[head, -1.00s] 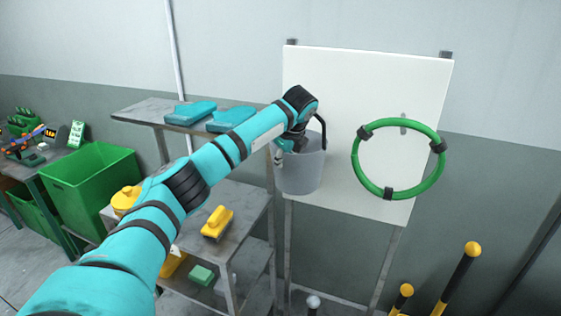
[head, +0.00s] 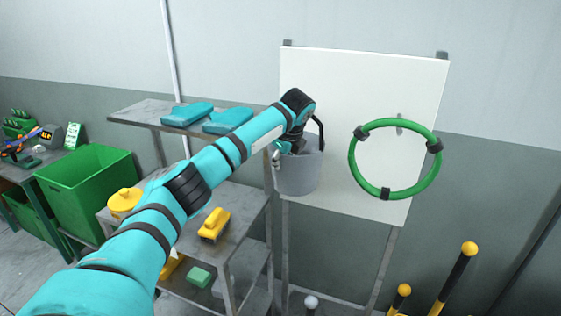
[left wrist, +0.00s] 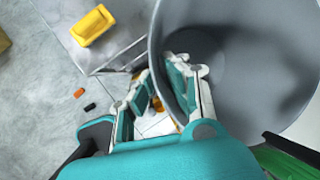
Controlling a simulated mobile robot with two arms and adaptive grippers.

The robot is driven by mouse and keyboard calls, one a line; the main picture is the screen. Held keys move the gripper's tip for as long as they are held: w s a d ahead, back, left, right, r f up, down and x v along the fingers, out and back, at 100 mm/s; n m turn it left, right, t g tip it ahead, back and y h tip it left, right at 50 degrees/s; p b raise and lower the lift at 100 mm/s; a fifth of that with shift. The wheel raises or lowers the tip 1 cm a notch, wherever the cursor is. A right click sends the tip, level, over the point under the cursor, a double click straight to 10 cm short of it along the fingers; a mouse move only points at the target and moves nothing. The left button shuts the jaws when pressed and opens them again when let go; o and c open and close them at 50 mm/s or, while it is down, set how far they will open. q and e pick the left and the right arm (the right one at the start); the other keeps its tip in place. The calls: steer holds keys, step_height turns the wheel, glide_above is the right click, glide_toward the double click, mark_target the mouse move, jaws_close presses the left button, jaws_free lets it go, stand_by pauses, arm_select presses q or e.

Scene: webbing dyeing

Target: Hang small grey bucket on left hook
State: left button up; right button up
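The small grey bucket (head: 305,178) is upright, off the floor, in front of the left part of the white board (head: 345,75). Its dark handle (head: 321,128) stands up at the right of my wrist. My left gripper (head: 284,151) is at the bucket's left rim. In the left wrist view the bucket (left wrist: 250,25) fills the upper right. The left gripper (left wrist: 160,68) has one finger inside the bucket and one outside, with a gap between the outer finger and the wall. The left hook is hidden, so I cannot tell whether the handle rests on it. My right gripper is out of view.
A green ring (head: 352,160) hangs on the right side of the board. A grey shelf rack (head: 245,228) with a yellow brush (head: 214,224) stands below my arm. Green bins (head: 90,195) are at the left. Yellow-topped posts (head: 455,280) stand at the lower right.

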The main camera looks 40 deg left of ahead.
arm_select(q)
steer(key=o, duration=0.3)
step_height(320, 180, up, 10)
stand_by(0.5)
